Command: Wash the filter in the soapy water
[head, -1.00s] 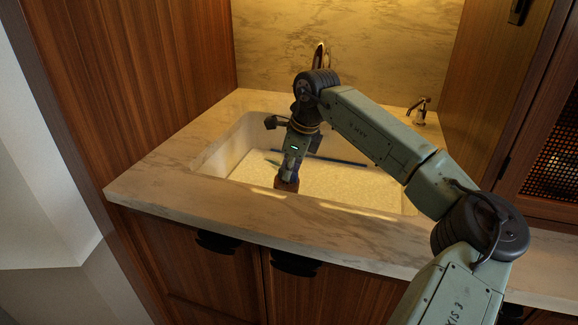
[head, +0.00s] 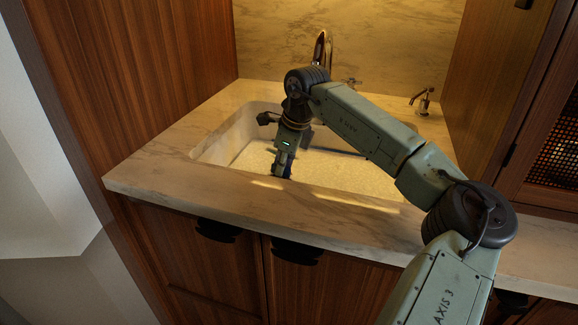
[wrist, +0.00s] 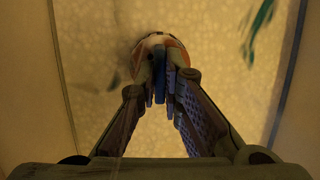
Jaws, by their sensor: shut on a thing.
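The soapy water (head: 345,172) is a pale, speckled surface in the sink. My gripper (head: 281,171) reaches down into the front left part of the sink. In the wrist view my gripper (wrist: 164,88) is shut on a round, orange and whitish thing, which looks like the filter (wrist: 150,46). A blue strip shows between the fingertips. The fingers cover much of the filter, and I cannot tell how deep it sits in the water. In the head view the filter is hidden behind the sink's front edge and my gripper.
The sink (head: 239,128) is set in a marble counter (head: 160,160). A tap (head: 320,48) stands behind it and a soap dispenser (head: 423,102) at the back right. A blurred teal thing (wrist: 258,25) lies in the water at upper right of the wrist view.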

